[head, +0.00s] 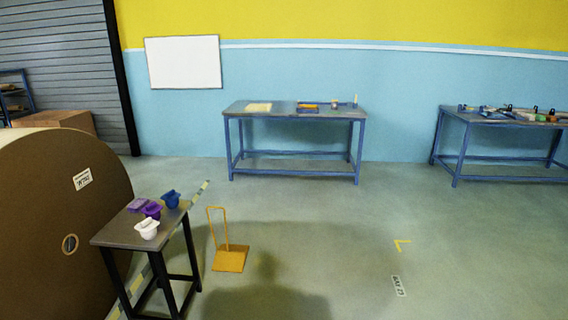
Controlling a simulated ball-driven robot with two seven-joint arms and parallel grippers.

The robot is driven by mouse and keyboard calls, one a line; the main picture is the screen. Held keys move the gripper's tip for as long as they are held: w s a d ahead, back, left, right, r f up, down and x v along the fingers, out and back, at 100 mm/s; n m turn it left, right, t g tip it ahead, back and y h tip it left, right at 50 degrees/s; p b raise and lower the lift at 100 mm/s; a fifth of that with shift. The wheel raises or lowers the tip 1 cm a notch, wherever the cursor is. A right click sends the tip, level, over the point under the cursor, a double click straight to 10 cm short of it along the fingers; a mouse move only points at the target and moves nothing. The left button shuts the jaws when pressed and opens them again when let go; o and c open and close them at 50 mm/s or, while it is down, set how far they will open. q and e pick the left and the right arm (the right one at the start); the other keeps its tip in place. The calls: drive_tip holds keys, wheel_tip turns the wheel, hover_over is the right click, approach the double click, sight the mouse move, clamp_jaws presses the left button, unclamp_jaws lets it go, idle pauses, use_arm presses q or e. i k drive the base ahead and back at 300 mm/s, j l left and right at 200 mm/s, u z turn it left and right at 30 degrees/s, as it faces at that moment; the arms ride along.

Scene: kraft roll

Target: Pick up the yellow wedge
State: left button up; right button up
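A yellow wedge-like block (230,259) rests on the floor near the middle of the head view. A thin upright yellow loop handle (217,225) rises from its left side. It stands to the right of a small dark table, apart from it. Neither of my grippers shows in this view.
A huge brown roll (40,215) fills the left. The small table (125,238) beside it holds white (146,229), purple (152,209) and blue (171,199) items. Blue-framed workbenches (234,118) (462,113) stand farther back. The floor right of the wedge is clear.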

sight(228, 257)
drive_tip(key=i, duration=2.4)
drive_tip(key=u, duration=0.05)
